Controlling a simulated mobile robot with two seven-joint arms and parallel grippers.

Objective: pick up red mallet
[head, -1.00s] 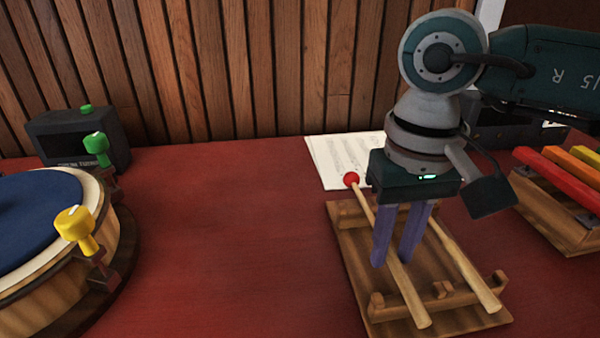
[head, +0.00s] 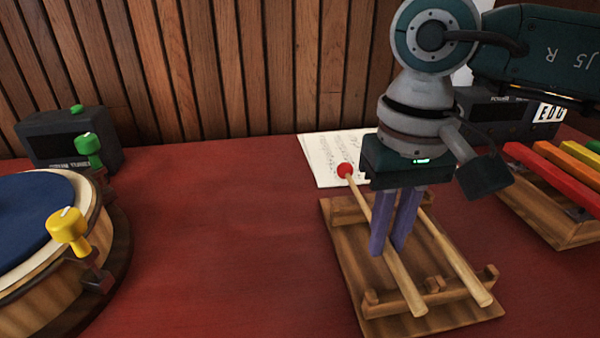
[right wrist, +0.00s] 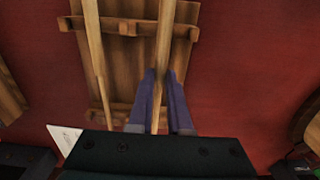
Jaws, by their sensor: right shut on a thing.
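The red mallet, with its round red head (head: 345,170) and wooden handle (head: 404,286), lies along the wooden rack (head: 350,240) in the head view. My right gripper (head: 392,250) points down, its purple fingers shut on the middle of the handle. In the right wrist view the fingers (right wrist: 166,100) close on the handle (right wrist: 165,38) from both sides. The handle appears to be at the level of the rack's notches; I cannot tell if it touches them. A second mallet (head: 458,262) lies beside it, its head hidden behind my gripper. My left gripper is not in view.
A drum (head: 60,260) with yellow and green pegs stands at left, a dark tuner box (head: 68,138) behind it. Sheet music (head: 325,155) lies behind the rack. A coloured-bar xylophone (head: 550,170) is at right. The red tabletop between drum and rack is clear.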

